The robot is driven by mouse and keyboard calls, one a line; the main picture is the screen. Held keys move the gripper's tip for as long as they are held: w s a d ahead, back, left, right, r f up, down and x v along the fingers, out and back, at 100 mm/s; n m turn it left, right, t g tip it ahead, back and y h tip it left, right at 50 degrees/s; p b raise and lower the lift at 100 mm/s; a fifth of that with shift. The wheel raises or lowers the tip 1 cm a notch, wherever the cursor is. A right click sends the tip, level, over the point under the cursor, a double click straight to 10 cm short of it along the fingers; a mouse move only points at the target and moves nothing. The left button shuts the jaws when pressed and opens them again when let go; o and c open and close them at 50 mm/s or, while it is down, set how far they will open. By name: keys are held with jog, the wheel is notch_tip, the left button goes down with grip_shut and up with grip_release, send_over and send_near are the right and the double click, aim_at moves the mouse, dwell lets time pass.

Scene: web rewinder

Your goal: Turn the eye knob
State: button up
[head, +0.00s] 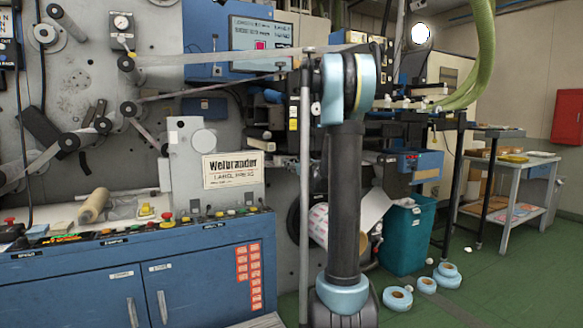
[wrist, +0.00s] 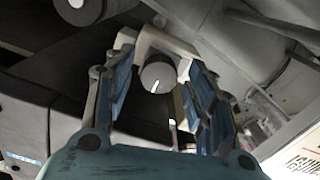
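The eye knob (wrist: 157,77) is a round dark-grey dial with a short white pointer line, slightly tilted off vertical, in the middle of the wrist view. A pale bracket-like part (wrist: 165,42) shows just beyond it. My gripper (wrist: 158,62) has its two blue-padded fingers apart, one on each side of the knob. The right finger looks very near the knob; I cannot tell whether it touches. In the head view my arm hides the knob and my gripper.
A grey-and-blue rewinder machine (head: 225,225) with a control panel fills the left. A teal bin (head: 408,240) and several label rolls (head: 398,298) stand on the green floor at right. A steel side table (head: 510,180) stands farther right.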

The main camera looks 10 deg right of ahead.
jog(key=c, duration=0.9)
jog(key=shift+o, duration=0.6)
jog(key=shift+a, duration=0.25)
jog(key=shift+d, duration=0.15)
jog(key=shift+c, duration=0.7)
jog(key=m, duration=1.6)
jog(key=shift+s+d+f+m, duration=0.1)
jog(key=shift+d+f+m, duration=0.05)
jog(key=shift+d+m, duration=0.25)
jog(key=shift+m, duration=2.1)
